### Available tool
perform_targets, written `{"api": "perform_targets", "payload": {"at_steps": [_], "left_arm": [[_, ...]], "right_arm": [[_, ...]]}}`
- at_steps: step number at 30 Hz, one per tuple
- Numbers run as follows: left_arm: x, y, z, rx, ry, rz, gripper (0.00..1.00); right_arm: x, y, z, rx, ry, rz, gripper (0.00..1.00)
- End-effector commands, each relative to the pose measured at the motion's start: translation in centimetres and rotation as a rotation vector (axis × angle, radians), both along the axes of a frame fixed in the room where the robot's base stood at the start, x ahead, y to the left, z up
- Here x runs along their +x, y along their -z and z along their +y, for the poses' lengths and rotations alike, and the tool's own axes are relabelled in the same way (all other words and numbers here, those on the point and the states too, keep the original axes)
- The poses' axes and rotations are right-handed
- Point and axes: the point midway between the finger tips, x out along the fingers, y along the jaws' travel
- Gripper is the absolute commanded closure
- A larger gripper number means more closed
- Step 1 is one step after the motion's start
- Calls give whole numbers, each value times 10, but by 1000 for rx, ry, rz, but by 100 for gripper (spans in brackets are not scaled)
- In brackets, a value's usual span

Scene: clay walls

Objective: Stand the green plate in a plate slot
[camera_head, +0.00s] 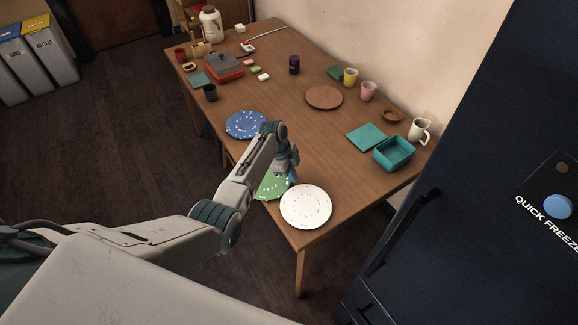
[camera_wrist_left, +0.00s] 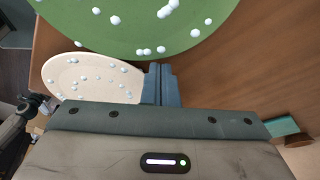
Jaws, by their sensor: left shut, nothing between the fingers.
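The green plate (camera_head: 272,188) lies on the near edge of the wooden table, partly hidden by my left arm in the head view. In the left wrist view the green plate (camera_wrist_left: 130,22) fills the top, with white drops on it. My left gripper (camera_head: 291,176) is at the plate's right side. Its blue fingers are together with nothing between them, close by the plate's rim in the left wrist view (camera_wrist_left: 160,84); I cannot tell whether they touch it. My right gripper does not show. No plate slot can be made out in either view.
A white speckled plate (camera_head: 306,206) lies right of the green one, and a blue speckled plate (camera_head: 246,124) lies beyond it. A brown plate (camera_head: 324,97), teal tray (camera_head: 394,153) and mug (camera_head: 419,131) are farther off. The middle of the table (camera_head: 325,145) is clear. A dark fridge (camera_head: 480,190) stands right.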

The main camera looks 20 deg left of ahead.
Motion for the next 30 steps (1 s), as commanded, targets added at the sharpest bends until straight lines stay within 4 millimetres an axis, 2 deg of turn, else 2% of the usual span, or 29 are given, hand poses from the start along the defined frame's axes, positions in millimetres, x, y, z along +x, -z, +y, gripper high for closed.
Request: {"api": "perform_targets", "payload": {"at_steps": [13, 19, 30], "left_arm": [[0, 6, -2, 0, 0, -1, 100], [1, 6, 16, 2, -1, -1, 100], [1, 4, 16, 0, 0, -1, 100]], "right_arm": [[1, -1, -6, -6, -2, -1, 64], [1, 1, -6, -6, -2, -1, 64], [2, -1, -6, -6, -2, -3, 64]]}}
